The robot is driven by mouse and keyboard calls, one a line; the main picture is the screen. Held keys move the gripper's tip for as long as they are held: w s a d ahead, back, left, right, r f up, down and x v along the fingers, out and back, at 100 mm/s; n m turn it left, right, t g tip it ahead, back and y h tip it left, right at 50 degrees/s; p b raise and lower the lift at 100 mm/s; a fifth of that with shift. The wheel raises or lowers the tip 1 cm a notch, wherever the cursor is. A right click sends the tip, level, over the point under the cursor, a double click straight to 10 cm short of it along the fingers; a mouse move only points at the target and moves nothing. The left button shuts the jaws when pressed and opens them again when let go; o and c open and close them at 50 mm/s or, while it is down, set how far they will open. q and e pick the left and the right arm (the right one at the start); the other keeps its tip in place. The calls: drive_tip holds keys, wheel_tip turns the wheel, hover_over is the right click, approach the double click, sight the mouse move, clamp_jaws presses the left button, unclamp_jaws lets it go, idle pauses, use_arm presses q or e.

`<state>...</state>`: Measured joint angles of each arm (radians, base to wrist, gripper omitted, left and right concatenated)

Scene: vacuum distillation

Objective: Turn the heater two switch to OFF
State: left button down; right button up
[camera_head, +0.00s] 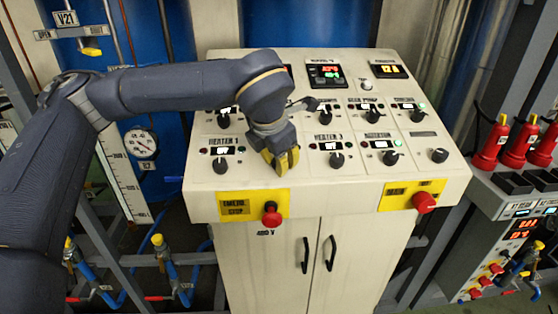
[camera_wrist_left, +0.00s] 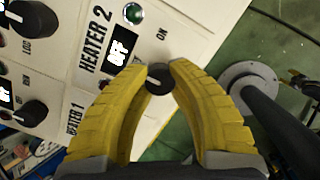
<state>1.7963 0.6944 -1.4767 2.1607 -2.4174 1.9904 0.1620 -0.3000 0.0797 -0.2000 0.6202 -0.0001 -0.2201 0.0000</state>
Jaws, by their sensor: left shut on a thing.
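The control panel (camera_head: 358,183) has a cream sloping top with several black knobs. My left gripper (camera_head: 281,162) is over its front row, between the HEATER 1 and HEATER 3 knobs, and hides the heater two switch in the head view. In the left wrist view, the yellow fingers of this gripper (camera_wrist_left: 159,68) are shut around the heater two switch (camera_wrist_left: 158,82), a small black knob. The HEATER 2 label (camera_wrist_left: 95,40) and its small display (camera_wrist_left: 118,52) are beside it; the display seems to read OFF. My right gripper is in neither view.
The HEATER 1 knob (camera_head: 223,167) and HEATER 3 knob (camera_head: 337,159) stand close on either side.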

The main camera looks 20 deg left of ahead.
use_arm(q)
drive_tip(key=shift+r, duration=0.1)
idle(0.3)
drive_tip(key=c, duration=1)
unclamp_jaws()
drive_tip(key=shift+c, duration=0.2)
drive_tip(key=v, duration=1.2)
